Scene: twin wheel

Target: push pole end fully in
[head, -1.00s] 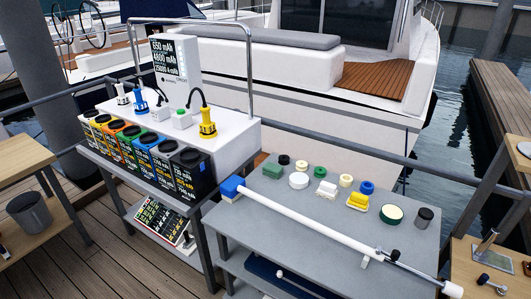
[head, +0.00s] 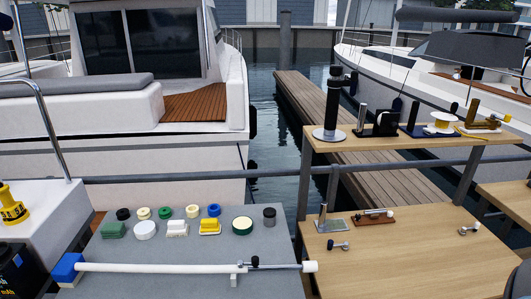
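A long white pole (head: 160,267) lies across the grey table in the head view. Its left end meets a blue block (head: 68,270). Toward the right a thinner grey section (head: 280,266) runs out to a white end cap (head: 310,266), which reaches past the table's right edge. A black knob (head: 255,261) sits on the pole where the thinner section begins, above a small white support (head: 238,270). Neither of my grippers shows in the head view.
Several small coloured pieces stand in rows behind the pole on the grey table (head: 180,248). A wooden bench (head: 410,262) with small metal fittings stands to the right, with a raised shelf (head: 420,138) behind. A railing (head: 270,177) runs behind the table.

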